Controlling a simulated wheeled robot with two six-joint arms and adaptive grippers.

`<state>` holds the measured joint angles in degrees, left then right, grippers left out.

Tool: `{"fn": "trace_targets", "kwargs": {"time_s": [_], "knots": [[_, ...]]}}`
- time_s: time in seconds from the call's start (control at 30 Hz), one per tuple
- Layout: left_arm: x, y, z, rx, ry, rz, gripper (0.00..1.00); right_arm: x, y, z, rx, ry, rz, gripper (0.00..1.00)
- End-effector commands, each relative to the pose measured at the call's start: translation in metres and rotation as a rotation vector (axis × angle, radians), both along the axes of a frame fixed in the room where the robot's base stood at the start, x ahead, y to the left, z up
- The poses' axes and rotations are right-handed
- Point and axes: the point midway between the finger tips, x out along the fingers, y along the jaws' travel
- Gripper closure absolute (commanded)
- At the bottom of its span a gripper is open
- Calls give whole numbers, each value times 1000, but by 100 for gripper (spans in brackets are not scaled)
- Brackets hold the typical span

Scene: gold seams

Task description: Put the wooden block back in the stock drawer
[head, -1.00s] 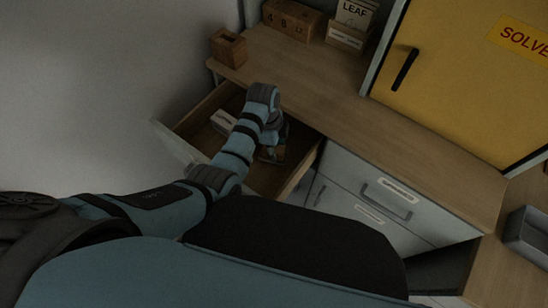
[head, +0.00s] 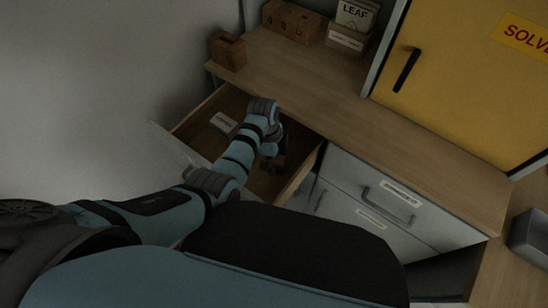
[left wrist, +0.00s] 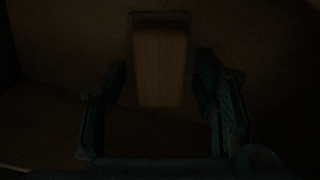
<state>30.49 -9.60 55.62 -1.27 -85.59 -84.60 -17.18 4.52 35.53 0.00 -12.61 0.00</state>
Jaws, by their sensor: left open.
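The stock drawer (head: 187,124) is pulled open at the left end of the wooden counter in the head view. My left gripper (head: 277,166) reaches down into its right part. In the left wrist view the wooden block (left wrist: 160,65) is a pale, long piece with a dark far end. It lies on a dark brown surface that looks like the drawer floor. My left gripper (left wrist: 162,78) is open, its two fingers apart from the block on either side. In the head view my gripper and the shade hide the block. My right gripper is not in view.
A small pale labelled box (head: 224,123) lies in the drawer's left part. A wooden box (head: 228,50), a block with markings (head: 291,20) and a LEAF card box (head: 350,33) stand on the counter (head: 310,85). A yellow door (head: 460,90) is at the right.

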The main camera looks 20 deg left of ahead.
Motion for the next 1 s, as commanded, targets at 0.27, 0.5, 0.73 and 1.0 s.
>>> {"fn": "trace_targets", "kwargs": {"time_s": [0.27,0.5,0.73,1.0], "knots": [[1,5,52,0,-4,0,46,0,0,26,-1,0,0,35],[1,13,110,0,-3,0,46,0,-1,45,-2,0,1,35],[0,15,121,0,1,0,46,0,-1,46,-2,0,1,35],[0,15,120,0,0,0,46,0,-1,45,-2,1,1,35]]}}
